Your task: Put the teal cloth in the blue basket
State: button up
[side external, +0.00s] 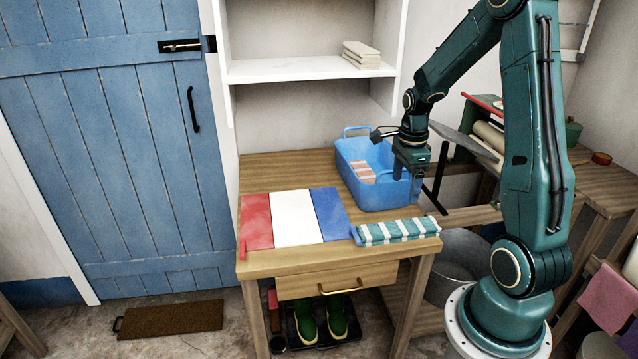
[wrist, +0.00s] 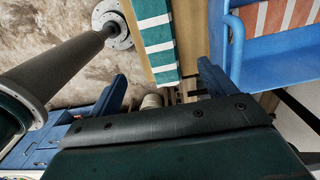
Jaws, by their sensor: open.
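The teal cloth (side external: 398,231), folded and striped teal and white, lies flat near the front right corner of the wooden table. It also shows at the top middle of the wrist view (wrist: 153,38). The blue basket (side external: 382,196) stands behind it on the table, with a pink-and-white striped cloth (side external: 361,173) inside. The basket shows at the right of the wrist view (wrist: 262,52). My gripper (side external: 407,184) points down by the basket's right side, above and behind the teal cloth. Its fingers (wrist: 163,78) are apart, with nothing between them.
Red (side external: 256,221), white (side external: 296,218) and blue (side external: 330,212) panels lie side by side on the table, left of the cloth. A shelf (side external: 310,69) is above the table's back. A metal tub (side external: 458,265) stands on the right, below table height.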

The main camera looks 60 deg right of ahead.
jog(key=shift+r, duration=0.2)
dwell(0.5)
jog(key=a+r+n+t+h, duration=0.1)
jog(key=a+r+n+t, duration=0.2)
jog(key=a+r+n, duration=1)
jog(key=s+a+r+n+t+y, duration=0.1)
jog(key=s+a+r+n, duration=0.3)
jog(key=s+a+n, duration=0.6)
jog(key=a+n+t, duration=0.1)
jog(key=n, duration=0.3)
jog(key=shift+a+t, duration=0.3)
jog(key=shift+a, duration=0.05)
jog(key=shift+o, duration=0.5)
jog(key=shift+w, duration=0.15)
